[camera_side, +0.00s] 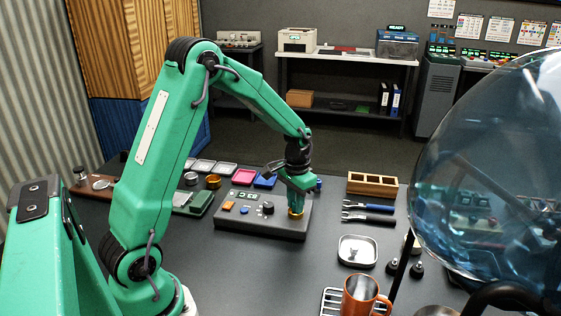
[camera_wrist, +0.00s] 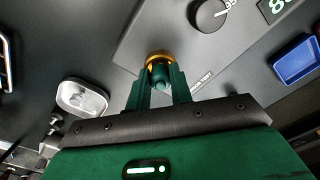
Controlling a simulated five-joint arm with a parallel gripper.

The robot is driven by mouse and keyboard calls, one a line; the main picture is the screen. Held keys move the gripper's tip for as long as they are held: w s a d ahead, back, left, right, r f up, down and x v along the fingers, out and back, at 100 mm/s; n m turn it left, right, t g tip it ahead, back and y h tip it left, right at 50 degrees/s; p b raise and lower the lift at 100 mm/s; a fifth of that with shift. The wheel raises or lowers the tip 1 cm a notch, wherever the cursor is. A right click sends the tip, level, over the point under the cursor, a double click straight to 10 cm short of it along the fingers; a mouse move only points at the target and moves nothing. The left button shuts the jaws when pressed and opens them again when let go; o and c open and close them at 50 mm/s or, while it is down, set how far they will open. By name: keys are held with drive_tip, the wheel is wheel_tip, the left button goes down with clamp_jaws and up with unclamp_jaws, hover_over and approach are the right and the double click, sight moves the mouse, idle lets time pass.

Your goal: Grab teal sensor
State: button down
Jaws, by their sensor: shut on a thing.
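The teal sensor (camera_wrist: 161,76) stands in a gold ring (camera_wrist: 157,56) on the grey panel, seen between my fingertips in the wrist view. My gripper (camera_wrist: 160,82) is shut on it, with one green finger on each side. In the side view my gripper (camera_side: 297,196) points straight down over the right end of the grey panel (camera_side: 250,224). The gold ring also shows there (camera_side: 295,213), and the sensor is mostly hidden by the fingers. I cannot tell how deep the sensor sits in the ring.
A black knob (camera_side: 267,208) is left of my gripper. A blue tray (camera_side: 265,180) and pink tray (camera_side: 244,176) lie behind the panel. A wooden box (camera_side: 372,184), pliers (camera_side: 367,208), a metal tray (camera_side: 358,251) and an orange mug (camera_side: 361,295) are to the right.

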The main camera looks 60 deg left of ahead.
drive_tip(key=shift+r, duration=0.1)
drive_tip(key=shift+r, duration=0.45)
wheel_tip(320, 180, up, 3)
drive_tip(key=shift+r, duration=0.2)
drive_tip(key=s+d+r, duration=0.3)
drive_tip(key=d+r, duration=0.3)
drive_tip(key=d, duration=0.5)
drive_tip(key=shift+r, duration=0.25)
